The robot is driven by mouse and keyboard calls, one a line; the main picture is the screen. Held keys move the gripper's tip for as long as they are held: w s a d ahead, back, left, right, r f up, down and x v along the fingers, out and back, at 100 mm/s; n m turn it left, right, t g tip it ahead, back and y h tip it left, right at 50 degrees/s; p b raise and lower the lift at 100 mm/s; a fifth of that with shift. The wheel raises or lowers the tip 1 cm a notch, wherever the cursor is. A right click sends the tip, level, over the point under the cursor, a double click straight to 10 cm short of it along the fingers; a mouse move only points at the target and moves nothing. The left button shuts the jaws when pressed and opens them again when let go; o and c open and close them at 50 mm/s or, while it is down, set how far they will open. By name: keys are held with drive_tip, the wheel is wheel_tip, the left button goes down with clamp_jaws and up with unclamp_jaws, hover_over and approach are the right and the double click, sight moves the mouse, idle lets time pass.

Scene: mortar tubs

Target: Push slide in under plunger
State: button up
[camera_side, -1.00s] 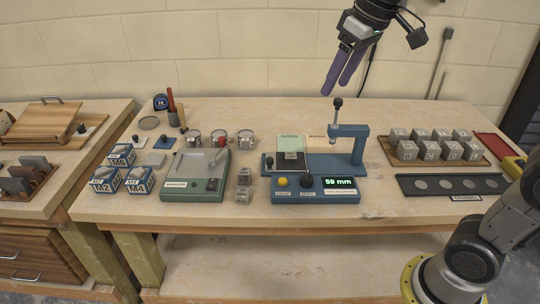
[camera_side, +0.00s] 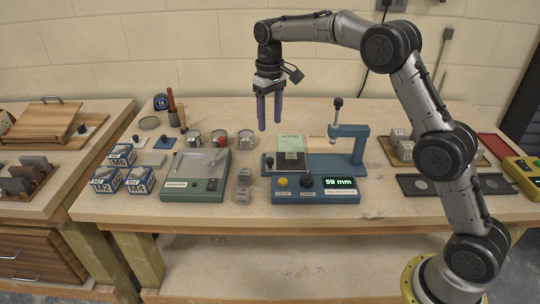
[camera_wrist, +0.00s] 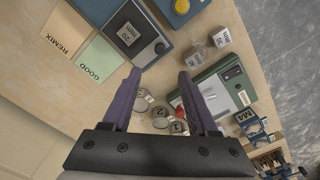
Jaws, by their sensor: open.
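My gripper (camera_side: 270,126) is open and empty, purple fingers pointing down, above and behind the slide's left end.
A green-grey machine (camera_side: 195,176) and several metal cups (camera_side: 219,137) stand left of the tester. Two small grey cubes (camera_side: 244,176) sit between. GOOD (camera_wrist: 100,60) and REMIX (camera_wrist: 67,36) cards lie behind the tester. A tray of cubes (camera_side: 385,146) is at the right.

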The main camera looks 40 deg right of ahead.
sight(270, 159)
wheel_tip(270, 159, down, 13)
drive_tip(key=shift+r, duration=0.15)
idle(0.4)
clamp_jaws()
idle(1.2)
